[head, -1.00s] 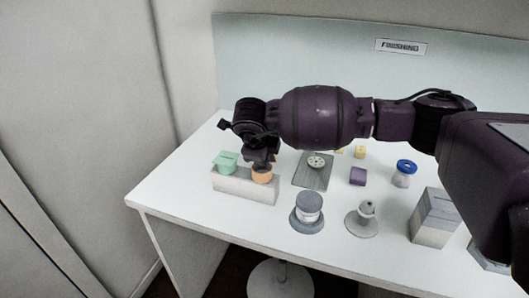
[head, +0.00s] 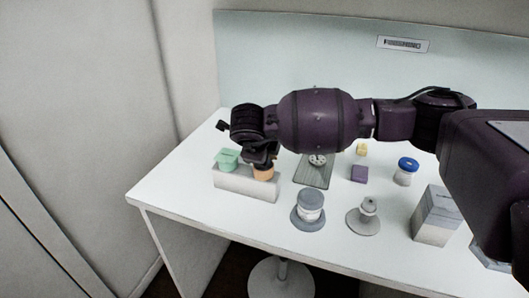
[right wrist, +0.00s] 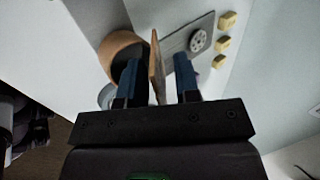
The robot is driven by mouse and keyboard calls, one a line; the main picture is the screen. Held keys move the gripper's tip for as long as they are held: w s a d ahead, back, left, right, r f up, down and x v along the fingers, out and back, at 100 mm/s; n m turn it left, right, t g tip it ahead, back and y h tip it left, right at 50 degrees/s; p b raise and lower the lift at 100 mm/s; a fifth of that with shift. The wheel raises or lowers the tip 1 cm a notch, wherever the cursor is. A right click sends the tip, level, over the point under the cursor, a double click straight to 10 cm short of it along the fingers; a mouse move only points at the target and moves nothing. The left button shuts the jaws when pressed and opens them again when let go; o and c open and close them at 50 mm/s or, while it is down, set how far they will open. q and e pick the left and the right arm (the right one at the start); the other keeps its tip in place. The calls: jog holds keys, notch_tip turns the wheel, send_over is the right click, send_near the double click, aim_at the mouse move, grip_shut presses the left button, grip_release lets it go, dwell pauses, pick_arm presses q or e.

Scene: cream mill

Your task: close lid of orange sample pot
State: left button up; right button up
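The orange sample pot (head: 263,174) sits at the right end of a pale block at the table's left side. In the right wrist view the orange pot (right wrist: 122,50) is open, with a dark inside. Its orange lid (right wrist: 156,68) stands up beside the mouth, seen nearly edge-on. My right gripper (right wrist: 156,80) is open, with the lid between its two blue fingers and a gap visible on each side. In the head view my right gripper (head: 261,163) is just above the pot and hides its top. My left gripper is not in view.
A green pot (head: 227,159) shares the pale block (head: 244,183). A grey plate with a dial (head: 314,172), a purple cube (head: 359,174), a blue-topped jar (head: 405,171), a grey-lidded jar (head: 309,208) and a grey box (head: 435,216) stand to the right. The front left tabletop is clear.

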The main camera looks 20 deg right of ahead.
jog(key=v, duration=1)
jog(key=shift+s+r, duration=0.15)
jog(key=shift+r, duration=0.15)
jog(key=shift+a, duration=0.1)
